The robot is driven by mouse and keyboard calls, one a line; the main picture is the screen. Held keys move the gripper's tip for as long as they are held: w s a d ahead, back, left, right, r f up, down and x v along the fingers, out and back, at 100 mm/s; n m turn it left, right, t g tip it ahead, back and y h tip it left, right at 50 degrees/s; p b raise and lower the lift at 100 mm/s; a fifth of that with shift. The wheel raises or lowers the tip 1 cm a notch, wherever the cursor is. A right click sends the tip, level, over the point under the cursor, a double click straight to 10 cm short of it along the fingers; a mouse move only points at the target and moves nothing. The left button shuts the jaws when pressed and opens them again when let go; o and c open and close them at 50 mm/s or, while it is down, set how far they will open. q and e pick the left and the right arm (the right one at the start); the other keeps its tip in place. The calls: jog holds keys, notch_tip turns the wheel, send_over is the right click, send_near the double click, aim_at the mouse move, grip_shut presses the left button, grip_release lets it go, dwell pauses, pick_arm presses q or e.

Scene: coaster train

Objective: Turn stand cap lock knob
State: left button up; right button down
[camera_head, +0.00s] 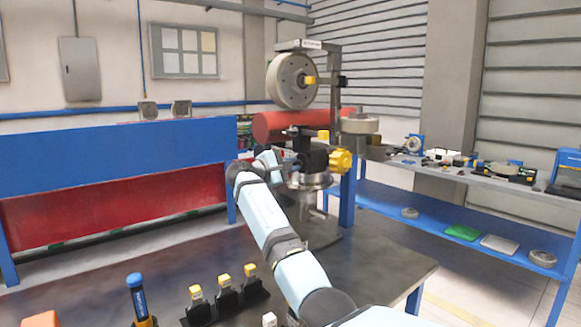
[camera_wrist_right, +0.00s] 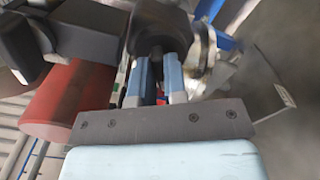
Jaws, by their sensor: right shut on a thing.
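In the head view a stand (camera_head: 314,182) with a round metal base plate carries a dark cap assembly at the far edge of the dark table. A yellow lobed knob (camera_head: 341,161) sticks out on its right side. My right arm reaches up to the left side of this assembly. My right gripper (camera_head: 278,160) is there, partly hidden by its own wrist. In the wrist view its two pale blue fingers (camera_wrist_right: 156,80) close on a dark part of the stand (camera_wrist_right: 157,32). I cannot tell whether that part is the lock knob. My left gripper is out of view.
A wheel (camera_head: 292,81) on an upright frame stands behind the assembly. A red cylinder (camera_head: 283,125) lies close behind my gripper. Several yellow-capped pieces and a blue-handled tool (camera_head: 137,294) stand at the table's front. A blue-legged shelf (camera_head: 451,239) is at right.

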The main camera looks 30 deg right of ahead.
jog(key=m+b, duration=0.2)
jog(key=m, duration=0.4)
jog(key=shift+f, duration=0.2)
dwell(0.4)
jog(key=c, duration=1.2)
grip_release()
jog(key=shift+r, duration=0.1)
jog(key=shift+o, duration=0.2)
jog(key=s+a, duration=0.1)
jog(key=a, duration=1.2)
jog(key=shift+a, duration=0.4)
jog(key=shift+s, duration=0.15)
